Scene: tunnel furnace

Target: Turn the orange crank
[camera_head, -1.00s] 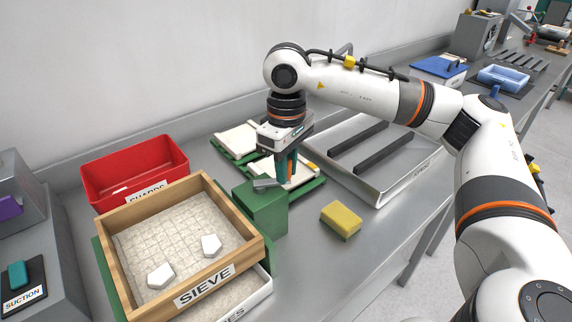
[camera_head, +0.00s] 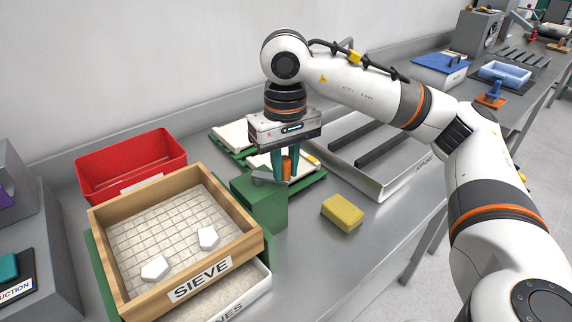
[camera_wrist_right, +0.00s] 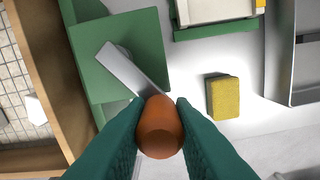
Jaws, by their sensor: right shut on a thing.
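The orange crank handle (camera_head: 286,166) stands upright on a grey crank arm (camera_head: 266,177) atop a green box (camera_head: 262,208) beside the sieve. My right gripper (camera_head: 287,170) points down with its teal fingers on either side of the handle. In the right wrist view the handle's round orange top (camera_wrist_right: 160,127) sits between the two fingertips, which touch it, and the grey arm (camera_wrist_right: 130,68) runs up and left from it. The wooden sieve (camera_head: 200,283) holds two white pieces on its mesh. My left gripper is not in view.
A yellow sponge (camera_head: 342,212) lies right of the green box. A red bin (camera_head: 130,161) stands behind the sieve. A metal tray (camera_head: 398,183) with dark bars and green trays (camera_head: 309,184) lie behind. Bench in front of the sponge is clear.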

